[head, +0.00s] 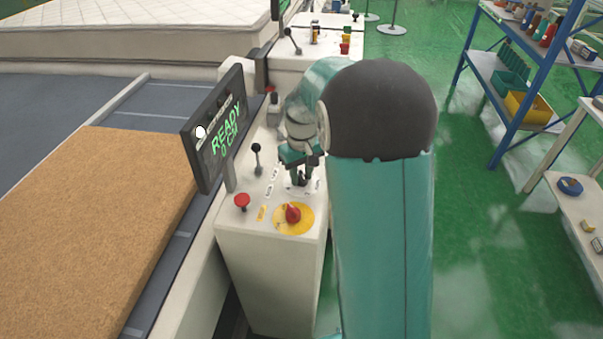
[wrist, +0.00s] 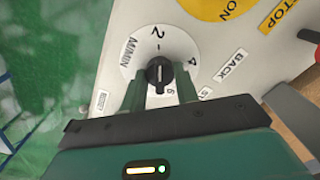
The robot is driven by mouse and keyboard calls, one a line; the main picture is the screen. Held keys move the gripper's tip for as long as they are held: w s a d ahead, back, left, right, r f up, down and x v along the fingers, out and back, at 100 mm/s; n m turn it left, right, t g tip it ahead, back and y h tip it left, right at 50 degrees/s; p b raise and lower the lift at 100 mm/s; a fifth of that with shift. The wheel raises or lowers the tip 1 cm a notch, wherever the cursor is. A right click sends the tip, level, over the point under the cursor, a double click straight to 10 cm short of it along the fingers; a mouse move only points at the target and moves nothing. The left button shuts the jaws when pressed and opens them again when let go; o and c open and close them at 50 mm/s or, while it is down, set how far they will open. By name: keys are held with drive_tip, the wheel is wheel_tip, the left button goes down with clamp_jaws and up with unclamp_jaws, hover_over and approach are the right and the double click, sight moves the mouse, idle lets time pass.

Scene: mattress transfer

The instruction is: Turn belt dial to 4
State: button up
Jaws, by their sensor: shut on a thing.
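The belt dial (wrist: 133,62) is a round white plate marked 2, 4, 6 and M/MIN, with a black knob (wrist: 158,68) at its centre. My gripper (wrist: 160,88) is shut on the knob, with one green finger on each side. A short white mark on the knob runs roughly towards the 2 side; its exact setting is hard to tell. In the head view my gripper (head: 302,172) is down on the console top (head: 270,223), and it mostly hides the dial.
A red stop button (head: 242,201), a small black lever (head: 257,160) and a red knob on a yellow disc (head: 293,214) are close by. A screen (head: 222,130) reads READY 0 CM. A brown mattress block (head: 85,215) lies on the belt at left.

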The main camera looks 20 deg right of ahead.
drive_tip(key=m, duration=0.7)
drive_tip(key=shift+m, duration=0.4)
drive_tip(key=m, duration=0.7)
drive_tip(key=shift+d+r+m, duration=0.1)
drive_tip(key=shift+m, duration=0.2)
drive_tip(key=o, duration=1)
